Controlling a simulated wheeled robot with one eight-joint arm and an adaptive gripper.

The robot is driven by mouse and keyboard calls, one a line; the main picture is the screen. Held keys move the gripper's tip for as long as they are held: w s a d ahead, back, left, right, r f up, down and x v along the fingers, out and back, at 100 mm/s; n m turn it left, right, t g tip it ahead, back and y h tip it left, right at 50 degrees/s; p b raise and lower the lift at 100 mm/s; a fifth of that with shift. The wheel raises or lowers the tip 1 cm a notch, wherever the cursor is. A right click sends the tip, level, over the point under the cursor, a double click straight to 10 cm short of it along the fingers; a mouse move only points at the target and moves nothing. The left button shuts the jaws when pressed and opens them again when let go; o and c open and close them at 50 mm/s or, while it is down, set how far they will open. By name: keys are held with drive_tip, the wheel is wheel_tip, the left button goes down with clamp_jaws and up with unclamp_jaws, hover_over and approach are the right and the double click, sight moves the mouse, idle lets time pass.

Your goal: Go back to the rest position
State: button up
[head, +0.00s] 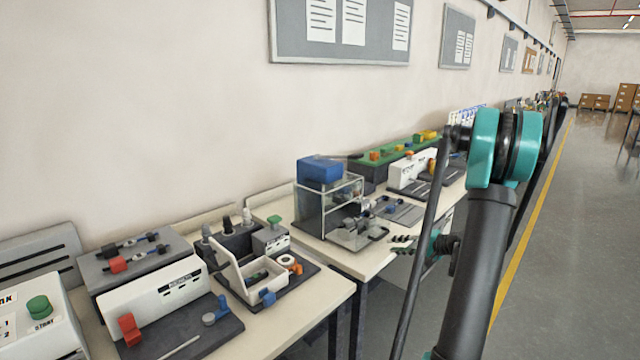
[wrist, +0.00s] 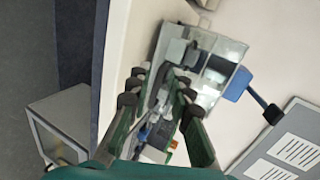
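My gripper (head: 402,244) is at the right of the head view, its black fingers pointing left at the front edge of the far workbench (head: 388,262). It is beside the clear-walled machine with a blue top (head: 320,170) and apart from it. In the wrist view my gripper (wrist: 158,88) has its two green and black fingers spread, with a gap between them and nothing held. The machine (wrist: 205,65) shows beyond the fingertips, with its blue part (wrist: 237,83) at the right.
A near workbench (head: 318,308) holds a white open box (head: 252,272) and a white panel fixture (head: 160,302). A green-topped unit (head: 395,152) stands farther along. Open floor (head: 560,230) with a yellow line lies right of my arm. A wall with notice boards runs behind the benches.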

drive_tip(key=s+a+n+g+h, duration=0.2)
drive_tip(key=s+a, duration=0.5)
drive_tip(key=a, duration=0.1)
drive_tip(key=s+a+f+n+g+h, duration=0.1)
drive_tip(key=s+f+n+h, duration=0.1)
drive_tip(key=s, duration=0.9)
drive_tip(key=s+a+f+n+g+h, duration=0.1)
drive_tip(key=s+h, duration=0.5)
drive_tip(key=s, duration=0.6)
drive_tip(key=f+n, duration=0.1)
drive_tip(key=n, duration=0.1)
drive_tip(key=shift+s+f+n+g, duration=0.25)
drive_tip(key=shift+f+n+g, duration=0.15)
